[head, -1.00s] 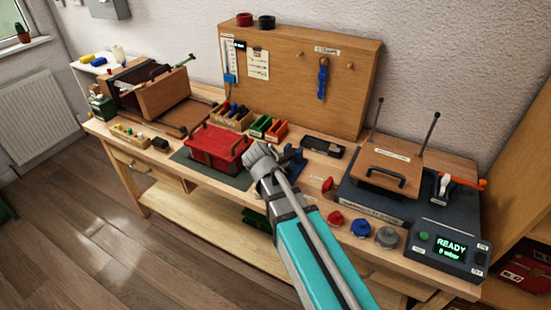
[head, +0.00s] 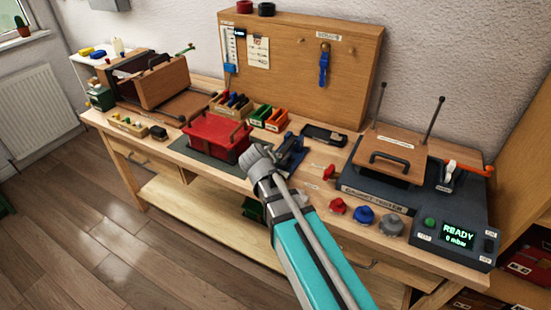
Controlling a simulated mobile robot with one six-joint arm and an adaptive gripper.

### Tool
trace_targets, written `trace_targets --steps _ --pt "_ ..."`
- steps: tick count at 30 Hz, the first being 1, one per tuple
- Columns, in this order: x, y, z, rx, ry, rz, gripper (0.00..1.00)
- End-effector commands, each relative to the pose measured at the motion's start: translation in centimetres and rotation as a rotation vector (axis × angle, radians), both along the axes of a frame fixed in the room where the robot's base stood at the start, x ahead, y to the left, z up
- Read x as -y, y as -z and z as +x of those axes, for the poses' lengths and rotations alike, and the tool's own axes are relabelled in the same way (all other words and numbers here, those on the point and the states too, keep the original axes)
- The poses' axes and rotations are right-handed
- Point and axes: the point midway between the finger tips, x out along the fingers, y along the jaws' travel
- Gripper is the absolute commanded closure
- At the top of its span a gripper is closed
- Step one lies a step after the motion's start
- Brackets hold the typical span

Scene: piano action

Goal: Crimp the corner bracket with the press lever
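My gripper (head: 257,160) is at the end of my teal arm, over the front of the bench, just right of the red box. It is seen from behind, so I cannot tell whether its fingers are open or hold anything. A small dark blue bench device (head: 291,149), perhaps the press, stands just behind and right of my gripper. Its front left part is hidden by the gripper, and I cannot make out its lever clearly. I cannot make out a corner bracket.
The red box (head: 213,139) sits on a green mat left of my gripper. Red and blue knobs (head: 364,214) line the front right edge by the dark tester (head: 385,192), whose display reads READY. Small bins (head: 267,118) and an upright wooden board (head: 345,60) stand behind.

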Motion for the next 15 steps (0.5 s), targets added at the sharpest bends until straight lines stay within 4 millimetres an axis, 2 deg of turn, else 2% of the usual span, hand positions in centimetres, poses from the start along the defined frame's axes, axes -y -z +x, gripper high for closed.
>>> trace_targets --steps 6,7,12,15 --pt "-0.48 0.35 -0.22 -0.008 -0.003 0.017 1.0" --pt "-0.49 0.36 -0.22 -0.008 -0.003 0.017 0.53" --pt "-0.42 0.32 -0.19 -0.007 -0.002 0.015 0.25" --pt "-0.32 0.27 -0.16 -0.006 -0.001 0.013 0.25"
